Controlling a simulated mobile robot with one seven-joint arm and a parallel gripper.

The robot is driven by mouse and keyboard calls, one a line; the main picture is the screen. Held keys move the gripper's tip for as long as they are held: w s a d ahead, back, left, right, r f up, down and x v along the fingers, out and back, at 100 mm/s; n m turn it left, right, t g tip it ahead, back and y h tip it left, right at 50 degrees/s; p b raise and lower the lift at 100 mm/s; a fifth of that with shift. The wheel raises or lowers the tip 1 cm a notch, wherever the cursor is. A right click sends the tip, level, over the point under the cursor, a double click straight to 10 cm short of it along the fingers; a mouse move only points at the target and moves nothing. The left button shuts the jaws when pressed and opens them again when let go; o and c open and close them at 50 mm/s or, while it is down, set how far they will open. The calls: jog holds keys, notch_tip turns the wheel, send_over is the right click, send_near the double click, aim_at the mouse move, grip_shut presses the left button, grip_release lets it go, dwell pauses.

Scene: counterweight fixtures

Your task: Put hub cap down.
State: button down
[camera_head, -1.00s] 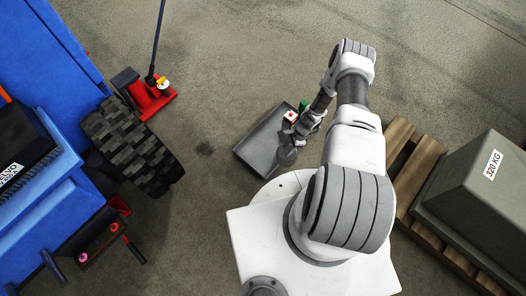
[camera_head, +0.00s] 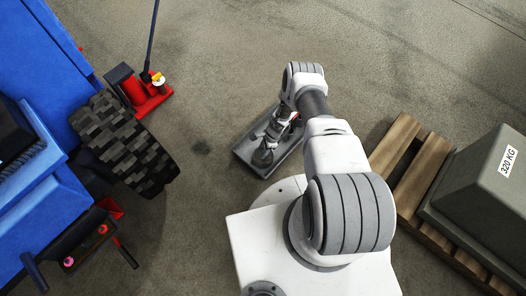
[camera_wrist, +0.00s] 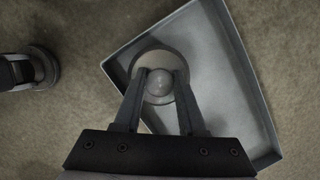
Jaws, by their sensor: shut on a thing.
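The hub cap (camera_wrist: 146,60) is a round grey disc with a domed knob in its middle. In the wrist view my gripper (camera_wrist: 160,82) is shut on the knob, one finger on each side. The hub cap overlaps the left part of a shallow grey tray (camera_wrist: 250,75); whether it touches the tray I cannot tell. In the head view my gripper (camera_head: 267,148) is over the tray (camera_head: 241,153), and my arm covers much of it. The hub cap is hard to tell from the gripper there.
The blue vehicle (camera_head: 30,180) with a big black tyre (camera_head: 125,140) stands at left, a red jack (camera_head: 145,95) behind the tyre. At right, a 320 KG counterweight (camera_head: 480,185) sits on a wooden pallet (camera_head: 410,175). The floor between tyre and tray is clear.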

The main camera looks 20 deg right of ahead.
jog(key=shift+c, duration=2.4)
grip_release()
jog(key=shift+f, duration=0.1)
